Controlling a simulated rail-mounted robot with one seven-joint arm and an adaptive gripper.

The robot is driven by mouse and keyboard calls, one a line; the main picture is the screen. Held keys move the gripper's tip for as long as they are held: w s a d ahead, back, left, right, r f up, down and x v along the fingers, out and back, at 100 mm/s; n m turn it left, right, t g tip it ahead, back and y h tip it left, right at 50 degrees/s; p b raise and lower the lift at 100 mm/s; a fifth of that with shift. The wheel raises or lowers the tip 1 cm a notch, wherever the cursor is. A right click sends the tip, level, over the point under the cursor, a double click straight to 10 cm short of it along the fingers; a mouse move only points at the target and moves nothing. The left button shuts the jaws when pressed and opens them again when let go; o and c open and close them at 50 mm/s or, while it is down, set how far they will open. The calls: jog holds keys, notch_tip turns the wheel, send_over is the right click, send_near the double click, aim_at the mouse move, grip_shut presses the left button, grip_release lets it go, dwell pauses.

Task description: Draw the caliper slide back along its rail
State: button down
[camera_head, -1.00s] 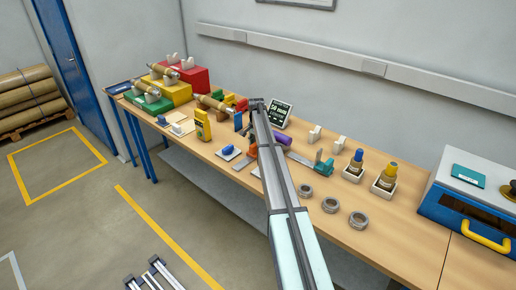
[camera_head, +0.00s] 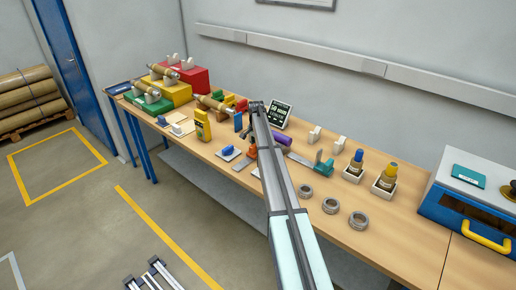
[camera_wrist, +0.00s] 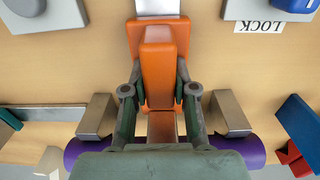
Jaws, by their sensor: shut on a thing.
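The caliper's orange slide (camera_wrist: 158,70) stands in the middle of the wrist view, between the two fingers of my gripper (camera_wrist: 160,92). The fingers are shut on it from both sides. In the head view a bit of the orange slide (camera_head: 251,153) shows left of my arm, which hides most of my gripper.
A purple cylinder (camera_head: 281,138) lies close behind the gripper. Several metal rings (camera_head: 330,205) lie at the front right.

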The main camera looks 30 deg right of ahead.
jog(key=shift+s+a+f+b, duration=0.15)
jog(key=shift+s+a, duration=0.55)
jog(key=shift+a, duration=0.8)
jog(key=shift+s+a+r+b, duration=0.15)
jog(key=shift+s+a, duration=0.5)
jog(key=shift+a, duration=0.85)
jog(key=shift+s+a+f+b, duration=0.15)
jog(key=shift+s+a, duration=0.55)
jog(key=shift+a, duration=0.8)
jog(key=c, duration=0.8)
grip_release()
jog(key=shift+c, duration=0.2)
